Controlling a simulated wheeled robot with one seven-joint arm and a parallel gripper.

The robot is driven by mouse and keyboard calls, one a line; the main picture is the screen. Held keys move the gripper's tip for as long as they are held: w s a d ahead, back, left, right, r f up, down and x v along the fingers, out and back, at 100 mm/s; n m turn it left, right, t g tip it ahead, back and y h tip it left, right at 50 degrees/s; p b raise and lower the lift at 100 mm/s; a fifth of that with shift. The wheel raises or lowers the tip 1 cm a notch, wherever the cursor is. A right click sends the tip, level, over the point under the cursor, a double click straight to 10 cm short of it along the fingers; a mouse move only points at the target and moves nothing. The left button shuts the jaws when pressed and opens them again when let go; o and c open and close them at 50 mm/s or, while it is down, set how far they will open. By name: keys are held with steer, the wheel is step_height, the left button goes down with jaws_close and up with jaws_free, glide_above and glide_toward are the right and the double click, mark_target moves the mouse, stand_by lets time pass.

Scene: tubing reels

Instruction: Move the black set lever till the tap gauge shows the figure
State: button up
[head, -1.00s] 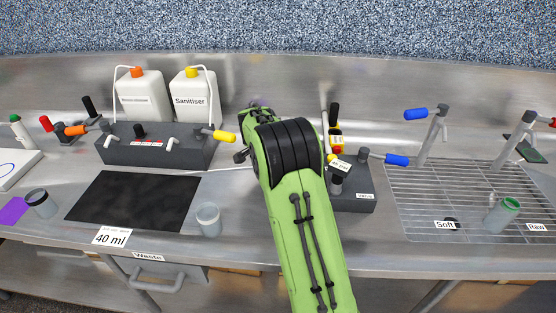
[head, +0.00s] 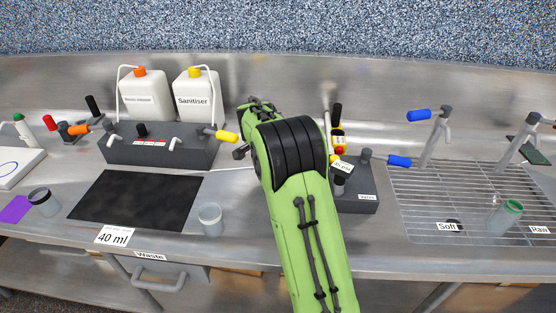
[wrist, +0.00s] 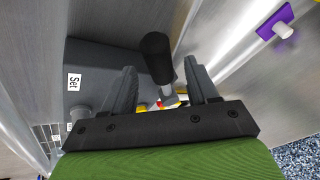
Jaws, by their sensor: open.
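The black set lever (wrist: 157,58) shows in the wrist view on a thin metal stem, beside a dark grey block (wrist: 110,55) with a "Set" label (wrist: 74,82). My gripper (wrist: 160,68) is open, with one finger on each side of the lever. I cannot tell whether either finger touches it. In the head view my green arm hides the gripper. A black upright handle (head: 336,114) stands at the back of the valve block (head: 360,199), right of my arm; I cannot tell if it is the same lever. A small white card (head: 342,165) there is too small to read surely. No gauge face is readable.
Blue-handled (head: 399,161) and yellow-handled (head: 227,136) levers stand near my arm. A clear cup (head: 210,218) stands to its left, by a black mat (head: 135,205) and a "40 ml" card (head: 114,237). A wire rack (head: 420,195) lies right.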

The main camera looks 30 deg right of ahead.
steer(key=p+v, duration=0.1)
steer(key=v, duration=1.2)
steer(key=shift+r, duration=0.2)
steer(key=shift+s, duration=0.15)
steer(key=s+a+n+y, duration=0.1)
steer(key=s+a+n, duration=0.4)
steer(key=s, duration=0.4)
steer(key=s+a+n+t+y, duration=0.1)
steer(key=s+a+n, duration=0.4)
steer(key=s, duration=0.5)
steer(key=s+a+n+t+y, duration=0.1)
steer(key=s+a+n, duration=0.4)
steer(key=s, duration=0.5)
steer(key=n+y, duration=0.1)
steer(key=n, duration=0.1)
steer(key=shift+n, duration=0.3)
steer(key=shift+s+f, duration=0.1)
